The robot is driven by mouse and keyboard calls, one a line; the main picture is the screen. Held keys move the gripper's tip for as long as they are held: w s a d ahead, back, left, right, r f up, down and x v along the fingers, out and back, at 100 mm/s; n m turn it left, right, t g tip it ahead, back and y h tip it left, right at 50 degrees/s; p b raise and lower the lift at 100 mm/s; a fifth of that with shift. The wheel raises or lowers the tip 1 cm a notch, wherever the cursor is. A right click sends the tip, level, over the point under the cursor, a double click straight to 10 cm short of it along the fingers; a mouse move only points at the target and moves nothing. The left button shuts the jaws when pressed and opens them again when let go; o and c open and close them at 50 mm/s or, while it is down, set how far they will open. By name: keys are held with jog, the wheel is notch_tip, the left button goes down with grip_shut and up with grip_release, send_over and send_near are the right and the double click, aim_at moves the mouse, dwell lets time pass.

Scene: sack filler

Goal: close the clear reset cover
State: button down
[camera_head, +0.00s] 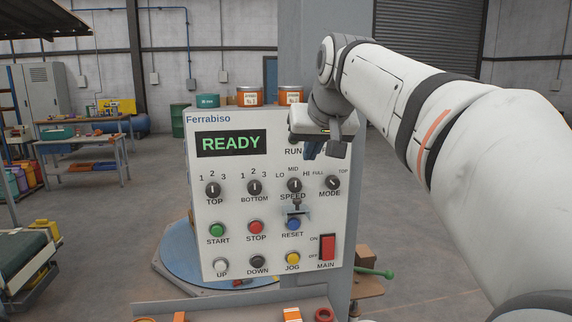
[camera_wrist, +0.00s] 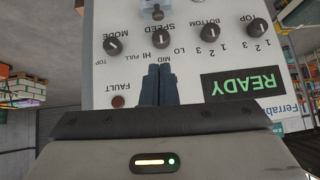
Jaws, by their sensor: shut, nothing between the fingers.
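The control panel (camera_head: 275,265) faces me, with the blue RESET button (camera_head: 293,225) in its lower right part. The small clear reset cover (camera_head: 296,210) sits just above the button and appears raised, leaving the blue face showing. Part of it also shows at the top edge of the wrist view (camera_wrist: 153,9). My gripper (camera_head: 310,151) is in front of the panel's upper right, above the SPEED knob and the cover. In the wrist view its dark blue fingers (camera_wrist: 157,68) are together and empty. They are apart from the cover.
The SPEED knob (camera_head: 294,185) is between my gripper and the cover. The MODE knob (camera_head: 333,182), STOP button (camera_head: 256,227), JOG button (camera_head: 292,258) and red MAIN switch (camera_head: 327,246) surround the RESET area. Cans (camera_head: 250,96) stand on top of the panel. The display reads READY.

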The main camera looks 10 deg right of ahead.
send_over(296, 208)
jog(key=s+d, duration=0.1)
notch_tip(296, 208, down, 8)
jog(key=shift+r+p, duration=0.15)
jog(key=shift+p, duration=0.2)
jog(key=shift+s+a+f, duration=0.1)
jog(key=shift+s+f, duration=0.1)
jog(key=shift+f, duration=0.95)
jog(key=shift+s+f, duration=0.1)
jog(key=shift+f, duration=0.5)
